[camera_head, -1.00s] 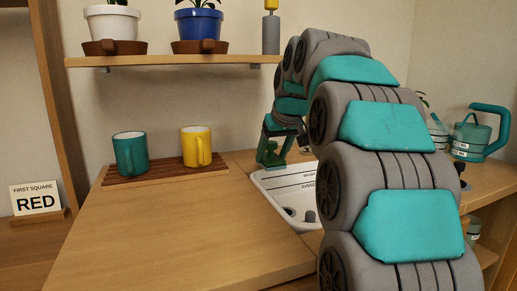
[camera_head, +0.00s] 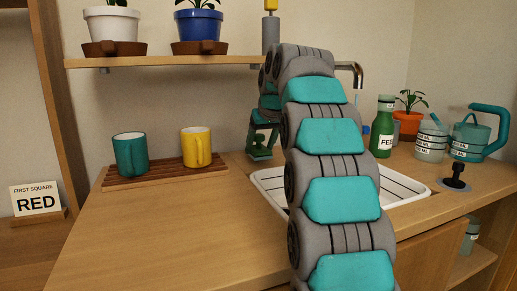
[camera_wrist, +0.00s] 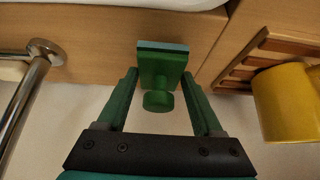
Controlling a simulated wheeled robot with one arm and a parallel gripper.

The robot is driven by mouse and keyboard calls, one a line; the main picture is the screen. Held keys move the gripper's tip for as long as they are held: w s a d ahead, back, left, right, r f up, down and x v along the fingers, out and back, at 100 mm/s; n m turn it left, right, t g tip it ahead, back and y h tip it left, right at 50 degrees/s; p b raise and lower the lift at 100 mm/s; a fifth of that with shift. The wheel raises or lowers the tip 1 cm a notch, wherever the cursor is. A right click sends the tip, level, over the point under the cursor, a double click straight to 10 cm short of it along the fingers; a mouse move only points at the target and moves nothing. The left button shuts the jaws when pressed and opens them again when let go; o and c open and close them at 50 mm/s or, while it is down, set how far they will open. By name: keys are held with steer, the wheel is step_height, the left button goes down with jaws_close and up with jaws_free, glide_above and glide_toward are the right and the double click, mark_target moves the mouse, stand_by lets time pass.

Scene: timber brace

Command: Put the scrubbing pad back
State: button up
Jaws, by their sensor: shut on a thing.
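The scrubbing pad is a green block with a round knob and a pale blue-grey face. It shows in the wrist view (camera_wrist: 162,66) between the fingers of my gripper (camera_wrist: 160,76). My gripper is shut on it. In the head view my gripper (camera_head: 263,137) is at the back left of the sink (camera_head: 268,181), near the wall, with the green pad (camera_head: 260,154) at its lower end. I cannot tell whether the pad touches the counter. My arm hides much of the sink.
Teal (camera_head: 130,154) and yellow (camera_head: 195,147) mugs stand on a slatted wooden rack (camera_head: 150,178) at left. A metal tap (camera_head: 357,73) rises behind the sink. A green bottle (camera_head: 383,127), potted plant (camera_head: 408,122) and watering can (camera_head: 470,138) stand at right. The front left counter is clear.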

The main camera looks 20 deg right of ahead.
steer(key=shift+w, duration=0.7)
steer(key=shift+f, duration=0.75)
steer(key=shift+f, duration=0.15)
steer(key=o, duration=1.3)
steer(key=p+v, duration=0.1)
steer(key=v, duration=1.1)
